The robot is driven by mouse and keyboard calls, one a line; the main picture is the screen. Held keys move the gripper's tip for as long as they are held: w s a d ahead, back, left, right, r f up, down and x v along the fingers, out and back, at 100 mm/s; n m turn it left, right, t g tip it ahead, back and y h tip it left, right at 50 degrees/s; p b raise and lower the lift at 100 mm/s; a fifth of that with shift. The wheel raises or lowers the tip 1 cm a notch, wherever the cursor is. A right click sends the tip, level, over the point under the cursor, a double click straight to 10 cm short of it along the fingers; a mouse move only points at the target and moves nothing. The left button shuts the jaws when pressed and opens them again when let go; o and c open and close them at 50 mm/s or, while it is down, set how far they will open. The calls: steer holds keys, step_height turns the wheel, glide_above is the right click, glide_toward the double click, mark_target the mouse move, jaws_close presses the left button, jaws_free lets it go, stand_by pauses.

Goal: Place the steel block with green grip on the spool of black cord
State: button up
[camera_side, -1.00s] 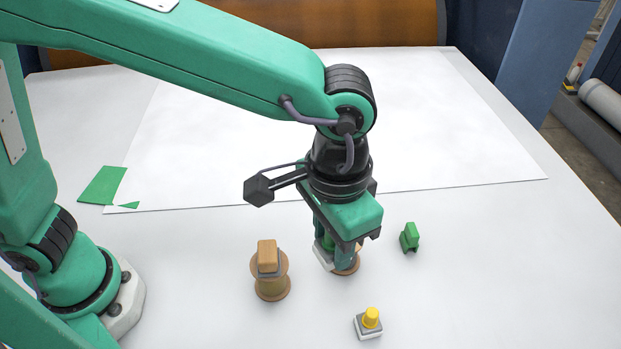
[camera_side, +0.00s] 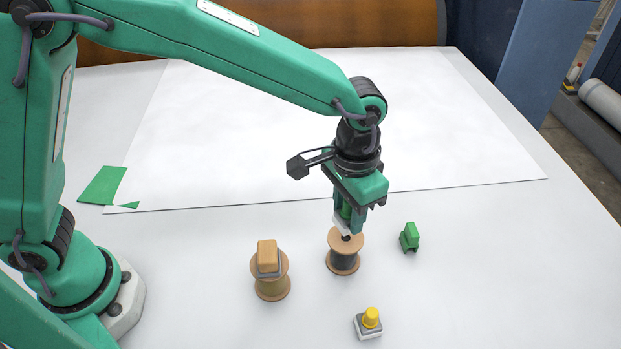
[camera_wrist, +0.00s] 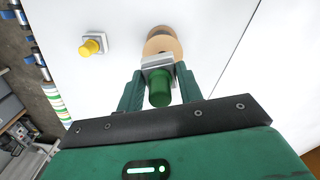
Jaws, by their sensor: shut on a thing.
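My gripper (camera_side: 349,217) is shut on the steel block with green grip. Its green grip (camera_wrist: 160,88) shows between my fingers in the wrist view, with the steel block (camera_wrist: 157,62) beyond it. In the side view the fingers partly hide the held block (camera_side: 341,224). The spool of black cord (camera_side: 344,262) stands upright on the table, its wooden top flange bare. The held block appears above the spool's far edge. In the wrist view the block covers part of the spool (camera_wrist: 164,44).
A small green piece (camera_side: 410,238) lies to the right. A block with a yellow knob (camera_side: 370,322) stands in front. A white sheet (camera_side: 240,130) lies behind.

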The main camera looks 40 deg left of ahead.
mark_target(347, 225)
steer(key=shift+w+a+f, duration=0.1)
steer(key=shift+w+f, duration=0.05)
steer(key=shift+w, duration=0.15)
steer(key=shift+f, duration=2)
steer(key=shift+f, duration=0.15)
steer(key=o, duration=1)
steer(key=shift+o, duration=0.2)
step_height(347, 225, up, 12)
steer(key=shift+r, duration=0.2)
